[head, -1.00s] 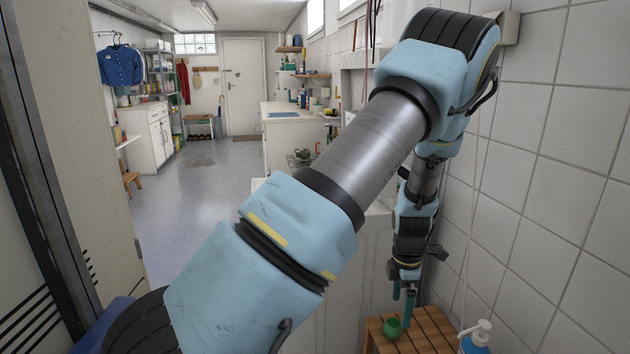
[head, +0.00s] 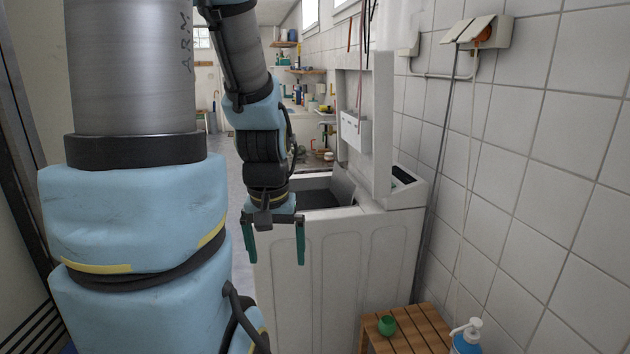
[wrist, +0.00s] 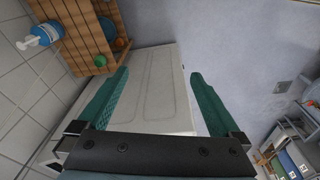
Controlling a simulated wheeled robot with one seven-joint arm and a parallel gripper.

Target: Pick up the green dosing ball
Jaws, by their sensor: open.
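The green dosing ball (head: 387,325) sits on the slatted wooden stool (head: 432,322) at the bottom right of the head view. In the wrist view the ball (wrist: 100,61) lies near the edge of the stool (wrist: 72,30), at the upper left. My gripper (head: 275,248) is open and empty, its green fingers pointing down. In the head view it hangs in front of the washing machine, left of and higher than the ball. In the wrist view the open fingers (wrist: 160,80) have nothing between them, and the ball lies outside them.
A white top-loading washing machine (head: 340,265) with its lid raised stands behind the stool. A blue bottle with a white pump (head: 466,338) is at the ball's right. The tiled wall (head: 540,180) bounds the right side.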

